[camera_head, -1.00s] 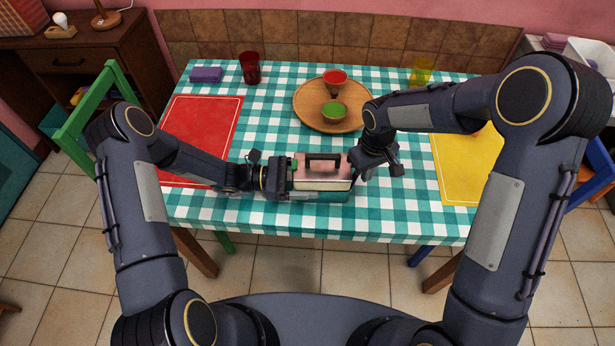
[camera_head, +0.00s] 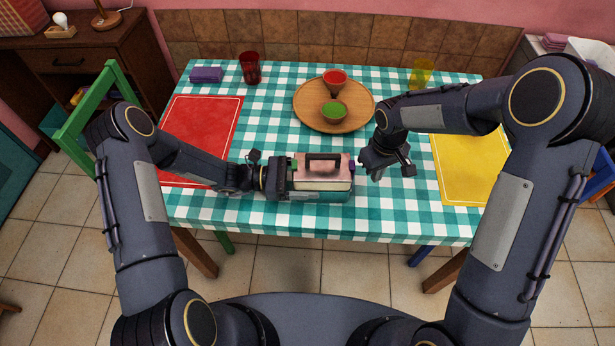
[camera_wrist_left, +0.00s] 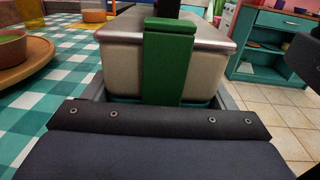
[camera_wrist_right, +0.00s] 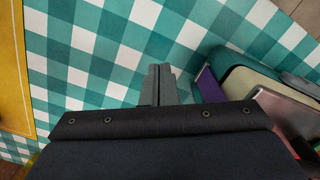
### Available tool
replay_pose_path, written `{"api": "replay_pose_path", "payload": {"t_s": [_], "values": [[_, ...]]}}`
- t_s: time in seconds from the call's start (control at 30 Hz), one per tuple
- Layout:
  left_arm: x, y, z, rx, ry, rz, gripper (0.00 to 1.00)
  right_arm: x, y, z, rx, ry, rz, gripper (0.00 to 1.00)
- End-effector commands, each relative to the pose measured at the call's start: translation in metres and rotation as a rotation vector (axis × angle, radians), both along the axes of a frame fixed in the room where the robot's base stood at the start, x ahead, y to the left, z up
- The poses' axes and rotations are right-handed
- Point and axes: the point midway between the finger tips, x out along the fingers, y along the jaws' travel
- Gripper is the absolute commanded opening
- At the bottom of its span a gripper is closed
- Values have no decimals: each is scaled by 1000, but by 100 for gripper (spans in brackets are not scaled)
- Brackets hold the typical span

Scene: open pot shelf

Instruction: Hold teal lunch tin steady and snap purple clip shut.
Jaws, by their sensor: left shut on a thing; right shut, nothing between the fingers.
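The lunch tin (camera_head: 323,183) stands near the table's front edge, with a teal base, a cream band, a pinkish metallic lid and a dark handle. My left gripper (camera_head: 290,188) is shut on its left end. A green clip (camera_wrist_left: 168,65) lies flat down that end in the left wrist view. The purple clip (camera_head: 352,166) is at the tin's right end. It also shows in the right wrist view (camera_wrist_right: 210,86), beside the tin's wall; I cannot tell whether it is fully shut. My right gripper (camera_head: 375,174) is shut and empty, just right of the clip and apart from it.
A red mat (camera_head: 205,125) lies left, a yellow mat (camera_head: 465,165) right.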

Motion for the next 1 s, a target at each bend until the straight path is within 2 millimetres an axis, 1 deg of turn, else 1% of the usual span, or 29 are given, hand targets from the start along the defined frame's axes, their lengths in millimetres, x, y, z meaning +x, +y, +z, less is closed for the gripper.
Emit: {"api": "replay_pose_path", "payload": {"t_s": [0.1,0.27,1.0], "values": [[0,0,0,1,1,0,48,0,-7,0,0,0,-2,0],[0,0,0,1,1,0,48,1,-8,4,0,-1,0,0],[0,0,0,1,1,0,48,1,-7,77,1,-3,0,0]]}}
